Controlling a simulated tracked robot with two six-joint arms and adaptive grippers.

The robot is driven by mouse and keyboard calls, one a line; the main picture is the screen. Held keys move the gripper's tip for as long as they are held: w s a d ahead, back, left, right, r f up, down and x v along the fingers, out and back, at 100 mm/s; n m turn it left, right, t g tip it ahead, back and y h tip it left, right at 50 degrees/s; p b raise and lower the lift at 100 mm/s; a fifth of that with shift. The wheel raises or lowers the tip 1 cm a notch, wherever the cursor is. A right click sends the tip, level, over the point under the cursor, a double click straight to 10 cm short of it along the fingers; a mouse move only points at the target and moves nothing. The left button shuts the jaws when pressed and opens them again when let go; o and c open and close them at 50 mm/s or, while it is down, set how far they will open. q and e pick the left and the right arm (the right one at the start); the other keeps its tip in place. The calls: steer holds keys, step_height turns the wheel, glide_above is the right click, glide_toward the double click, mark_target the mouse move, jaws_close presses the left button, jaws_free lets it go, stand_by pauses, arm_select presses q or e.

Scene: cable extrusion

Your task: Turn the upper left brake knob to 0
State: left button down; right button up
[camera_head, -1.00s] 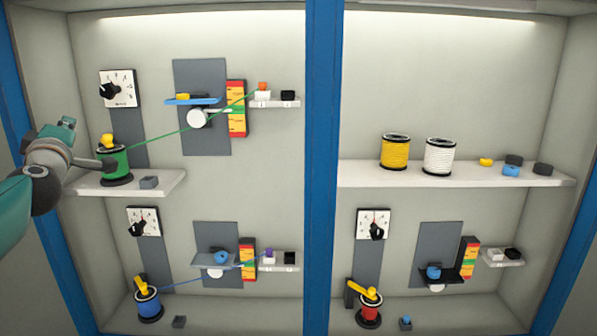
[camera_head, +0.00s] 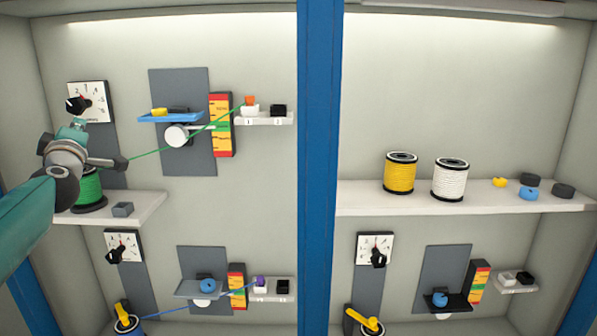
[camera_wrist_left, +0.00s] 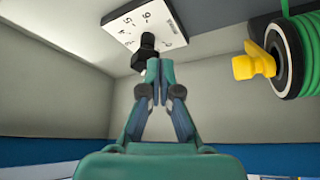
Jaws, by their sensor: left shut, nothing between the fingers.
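The upper left brake knob (camera_head: 76,104) is black, on a white dial plate (camera_head: 97,99) with numbers. In the head view its pointer faces left. In the left wrist view the knob (camera_wrist_left: 147,47) stands out from the plate (camera_wrist_left: 143,18), just beyond my fingertips. My left gripper (camera_head: 79,124) is just below the knob in the head view. In the left wrist view the gripper (camera_wrist_left: 160,68) is shut and empty, with its tips close to the knob; I cannot tell if they touch. My right gripper is not in view.
The green spool (camera_head: 88,188) stands on the left shelf (camera_head: 145,206), partly behind my left arm; its yellow part (camera_wrist_left: 254,64) shows in the left wrist view. A green cable (camera_head: 190,128) runs right from it.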

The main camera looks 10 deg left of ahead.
mark_target(81, 106)
arm_select(q)
steer(key=shift+w+a+p, duration=0.2)
steer(key=shift+w+p, duration=0.6)
steer(key=shift+w, duration=0.45)
steer(key=shift+w, duration=0.1)
steer(key=shift+a+r+p, duration=0.2)
steer(key=shift+r+p, duration=0.25)
